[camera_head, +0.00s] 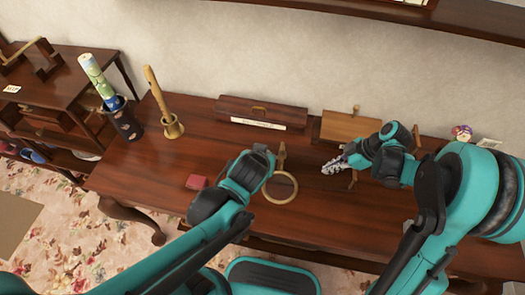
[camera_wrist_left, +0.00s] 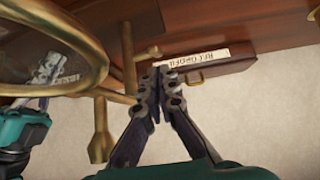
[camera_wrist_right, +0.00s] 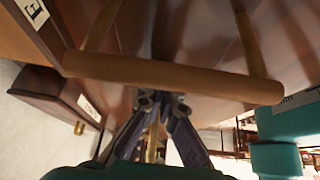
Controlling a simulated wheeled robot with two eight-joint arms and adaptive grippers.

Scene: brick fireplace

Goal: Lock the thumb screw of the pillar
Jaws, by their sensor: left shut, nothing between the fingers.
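A brass stand with a glass-filled ring (camera_head: 281,187) stands on the table. Its short brass pillar (camera_head: 282,153) rises behind the ring, and the pillar also shows in the left wrist view (camera_wrist_left: 129,60). A small brass knob (camera_wrist_left: 150,52), seemingly the thumb screw, juts from the pillar. My left gripper (camera_wrist_left: 160,72) is shut and empty, with its tips close to this knob; contact cannot be judged. My right gripper (camera_head: 330,167) is right of the ring. In the right wrist view its tips (camera_wrist_right: 163,95) are partly hidden behind a wooden bar (camera_wrist_right: 170,78), so its opening is unclear.
A long dark box (camera_head: 262,112) with a label lies at the back. A lighter wooden box (camera_head: 350,126) stands behind my right gripper. A brass mortar (camera_head: 172,127) and dark vase (camera_head: 124,123) stand at the left.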

